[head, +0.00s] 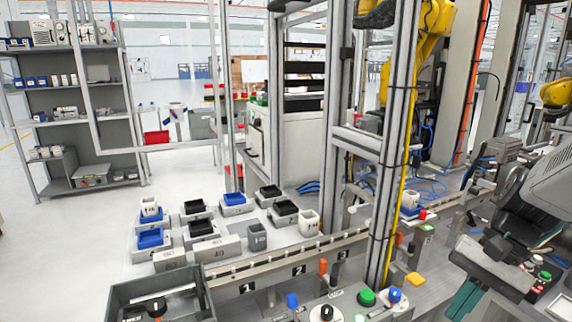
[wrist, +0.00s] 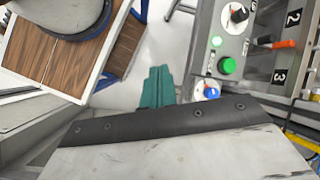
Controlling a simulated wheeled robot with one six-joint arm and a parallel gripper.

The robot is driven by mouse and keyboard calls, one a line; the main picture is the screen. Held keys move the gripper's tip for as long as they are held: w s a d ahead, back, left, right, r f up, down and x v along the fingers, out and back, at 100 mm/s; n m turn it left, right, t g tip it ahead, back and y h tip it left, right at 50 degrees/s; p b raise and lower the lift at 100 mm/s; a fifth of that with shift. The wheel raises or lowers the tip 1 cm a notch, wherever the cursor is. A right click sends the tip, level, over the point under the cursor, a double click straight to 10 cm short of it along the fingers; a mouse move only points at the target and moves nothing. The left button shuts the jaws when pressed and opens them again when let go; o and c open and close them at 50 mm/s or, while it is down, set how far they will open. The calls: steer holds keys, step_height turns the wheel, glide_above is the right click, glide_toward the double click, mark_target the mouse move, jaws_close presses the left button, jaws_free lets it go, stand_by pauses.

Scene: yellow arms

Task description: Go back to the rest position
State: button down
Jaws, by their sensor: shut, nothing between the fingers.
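My gripper (head: 465,300) shows at the lower right of the head view, with its teal fingers pointing down. In the wrist view the teal fingers (wrist: 157,88) are together with nothing between them. They are over the floor, to the left of a grey control panel (wrist: 226,45) with a green button (wrist: 228,65) and a blue button (wrist: 211,91). The gripper looks apart from the panel. The part of my arm near it fills the right side of the head view.
An open grey bin (head: 190,277) is at the front. An aluminium post (head: 395,150) stands between the trays and my arm. A yellow arm (head: 432,35) is behind.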

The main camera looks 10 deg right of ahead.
steer(key=s+a+r+n+t+h, duration=0.2)
steer(key=s+a+r+n+h, duration=0.2)
steer(key=n, duration=0.5)
steer(key=shift+s+a+r+n+t+h, duration=0.35)
steer(key=shift+a+r+h, duration=0.55)
steer(key=shift+a+r, duration=0.75)
steer(key=shift+a+f, duration=0.2)
steer(key=shift+f, duration=0.05)
